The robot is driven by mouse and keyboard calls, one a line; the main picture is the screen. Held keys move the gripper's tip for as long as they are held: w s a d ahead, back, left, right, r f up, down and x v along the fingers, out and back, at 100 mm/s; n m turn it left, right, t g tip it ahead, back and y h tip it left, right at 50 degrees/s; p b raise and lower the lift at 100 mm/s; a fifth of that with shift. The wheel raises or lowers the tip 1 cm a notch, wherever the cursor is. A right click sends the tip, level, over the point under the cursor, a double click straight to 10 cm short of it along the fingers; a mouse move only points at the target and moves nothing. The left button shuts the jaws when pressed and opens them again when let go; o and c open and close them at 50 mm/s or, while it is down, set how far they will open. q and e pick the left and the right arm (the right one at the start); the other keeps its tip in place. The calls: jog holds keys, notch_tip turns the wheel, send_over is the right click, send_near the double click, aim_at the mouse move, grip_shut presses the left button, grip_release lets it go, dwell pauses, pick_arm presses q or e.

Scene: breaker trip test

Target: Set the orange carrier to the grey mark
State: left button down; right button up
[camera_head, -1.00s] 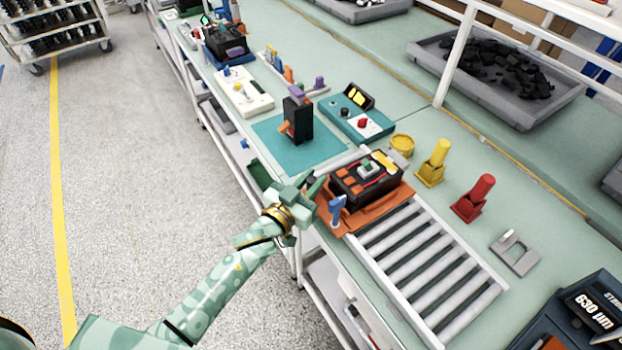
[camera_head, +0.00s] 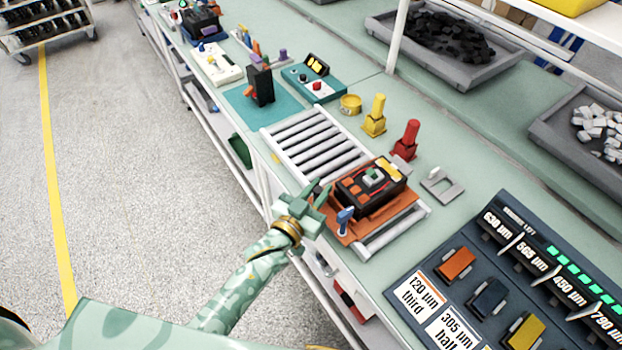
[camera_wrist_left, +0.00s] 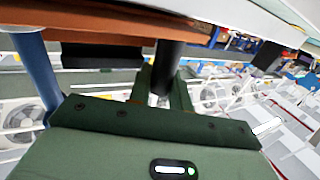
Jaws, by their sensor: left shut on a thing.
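The orange carrier (camera_head: 408,205) sits on the near right end of the roller track (camera_head: 318,140) with a black breaker unit (camera_head: 362,195) on it. A blue post (camera_head: 344,218) stands at its near left corner. My left gripper (camera_head: 318,195) is at the carrier's left side. In the left wrist view, its fingers (camera_wrist_left: 163,90) are shut around a dark upright post (camera_wrist_left: 166,65) under the orange edge (camera_wrist_left: 110,20), apparently the carrier's handle. The blue post (camera_wrist_left: 38,80) is left of the fingers. I cannot pick out the grey mark. My right gripper is not in view.
Bare rollers lie behind the carrier. A dark labelled panel (camera_head: 490,290) is at the right. A teal mat (camera_head: 240,97) lies farther back.

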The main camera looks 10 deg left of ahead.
pick_arm(q)
jog(key=shift+s+d, duration=0.7)
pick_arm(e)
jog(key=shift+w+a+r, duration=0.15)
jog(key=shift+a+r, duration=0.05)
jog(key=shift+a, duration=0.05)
pick_arm(q)
jog(key=shift+f, duration=0.1)
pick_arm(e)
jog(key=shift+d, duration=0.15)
pick_arm(q)
jog(key=c, duration=1.3)
grip_release()
jog(key=shift+d, duration=0.1)
jog(key=shift+s, duration=0.15)
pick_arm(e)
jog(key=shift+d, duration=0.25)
pick_arm(q)
jog(key=p+v, duration=0.1)
jog(key=v, duration=1.5)
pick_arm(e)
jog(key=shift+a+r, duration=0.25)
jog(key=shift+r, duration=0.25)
